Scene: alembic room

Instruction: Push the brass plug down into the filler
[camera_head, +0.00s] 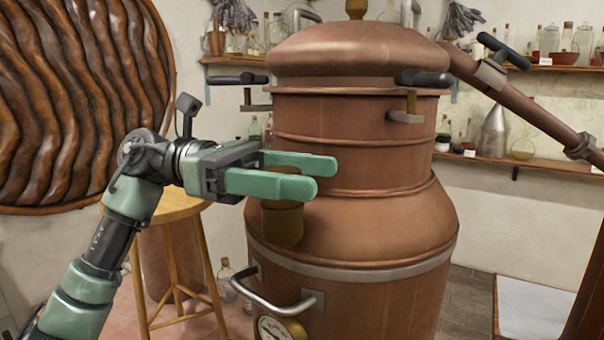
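The brass filler (282,226) is a short upright cylinder on the left shoulder of the copper still (380,225). My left gripper (322,178) comes in from the left, level, with its two green fingers parted. The fingers are over the top of the filler, and the near finger hides the filler's mouth. I cannot make out the brass plug; any part of it at the mouth is hidden behind the near finger. I see nothing clearly held between the fingers. My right gripper is not in view.
A wooden stool (172,205) stands to the left, below my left arm. A steel handle (275,300) and a gauge (280,328) sit on the still below the filler. A copper pipe (525,105) slopes down to the right. Shelves with bottles line the back wall.

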